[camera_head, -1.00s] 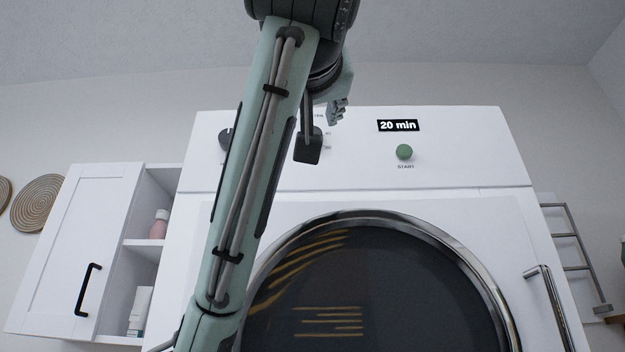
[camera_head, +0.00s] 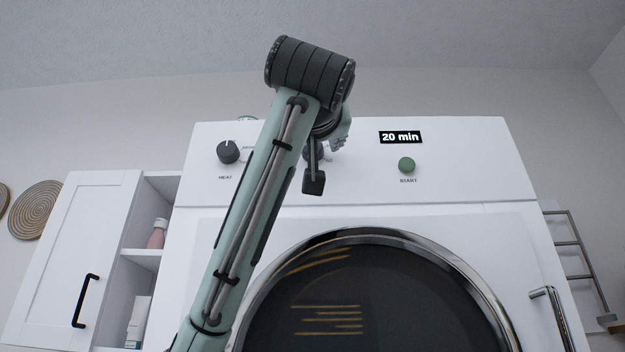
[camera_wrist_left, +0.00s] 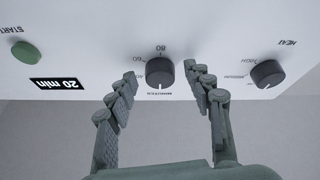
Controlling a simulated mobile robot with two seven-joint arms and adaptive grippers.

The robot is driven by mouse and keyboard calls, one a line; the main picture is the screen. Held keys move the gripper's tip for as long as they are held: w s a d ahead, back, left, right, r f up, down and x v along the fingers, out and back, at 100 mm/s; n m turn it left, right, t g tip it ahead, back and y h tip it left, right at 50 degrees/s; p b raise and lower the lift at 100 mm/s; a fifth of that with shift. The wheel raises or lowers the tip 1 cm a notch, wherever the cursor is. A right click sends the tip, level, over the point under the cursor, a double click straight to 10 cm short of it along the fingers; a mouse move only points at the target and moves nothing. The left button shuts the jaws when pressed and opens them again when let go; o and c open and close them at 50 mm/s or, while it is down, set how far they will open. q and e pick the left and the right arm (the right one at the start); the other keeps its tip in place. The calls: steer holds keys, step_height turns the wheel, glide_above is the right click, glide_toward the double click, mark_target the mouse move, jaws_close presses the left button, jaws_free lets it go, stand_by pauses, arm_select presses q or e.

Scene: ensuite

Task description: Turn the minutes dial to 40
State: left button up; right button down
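The minutes dial (camera_wrist_left: 160,72) is a round dark knob on the white front panel, shown upside down in the left wrist view. The numbers 80 and 60 show beside it. My left gripper (camera_wrist_left: 161,76) is open, with one finger on each side of the dial; I cannot tell whether they touch it. In the head view my left gripper (camera_head: 338,138) is at the panel, partly behind my arm, which hides most of the dial. The display (camera_head: 400,137) reads "20 min"; it also shows in the wrist view (camera_wrist_left: 56,84). My right gripper is not in view.
The dark heat dial (camera_head: 228,152) is on the panel's left and the green start button (camera_head: 407,165) on its right. Below is the round dark door (camera_head: 375,295) with its metal rim. A white cabinet (camera_head: 70,250) stands at left and a towel rack (camera_head: 580,260) at right.

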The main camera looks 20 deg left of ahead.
arm_select(q)
steer(key=c, duration=1.1)
steer(key=shift+s+a+r+m+g+h, duration=0.15)
steer(key=shift+m+h, duration=1.15)
steer(key=shift+m, duration=1.45)
steer(key=shift+w+a+m+g+h, duration=0.15)
steer(key=shift+m+h, duration=1.15)
steer(key=shift+m, duration=1.4)
steer(key=shift+s+a+r+m+g+h, duration=0.2)
steer(key=shift+m+h, duration=1.1)
steer(key=shift+m, duration=1.45)
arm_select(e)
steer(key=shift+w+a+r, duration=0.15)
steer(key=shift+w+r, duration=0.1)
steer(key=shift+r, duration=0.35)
